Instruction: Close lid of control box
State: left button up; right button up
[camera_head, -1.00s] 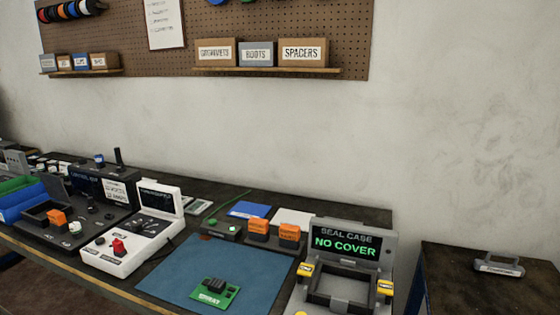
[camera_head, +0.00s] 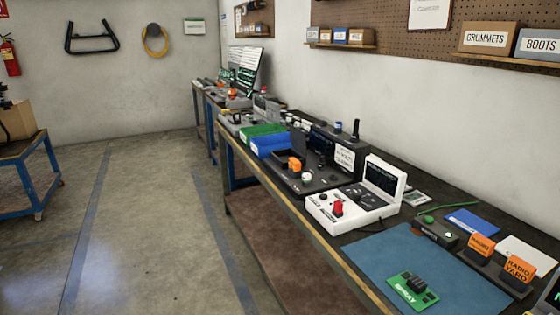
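A black control station (camera_head: 325,178) stands on the long workbench, with a raised back panel and small lettering I cannot read surely. On its left part is an open dark compartment with an upright dark flap (camera_head: 298,142) that looks like a raised lid. I cannot tell for sure that this is the control box. Neither of my grippers is in view.
The workbench (camera_head: 290,225) also bears green (camera_head: 262,130) and blue bins (camera_head: 272,146), a blue mat (camera_head: 385,262), a green circuit board (camera_head: 412,290) and orange blocks (camera_head: 481,247). A blue cart (camera_head: 22,178) stands far left. The floor (camera_head: 150,220) left of the bench is clear.

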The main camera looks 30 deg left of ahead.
aim_at(298, 136)
jog(key=u, duration=0.8)
jog(key=z, duration=0.25)
jog(key=i+j+z, duration=0.25)
jog(key=z, duration=0.2)
jog(key=i+j+z, duration=0.15)
jog(key=j+z, duration=0.25)
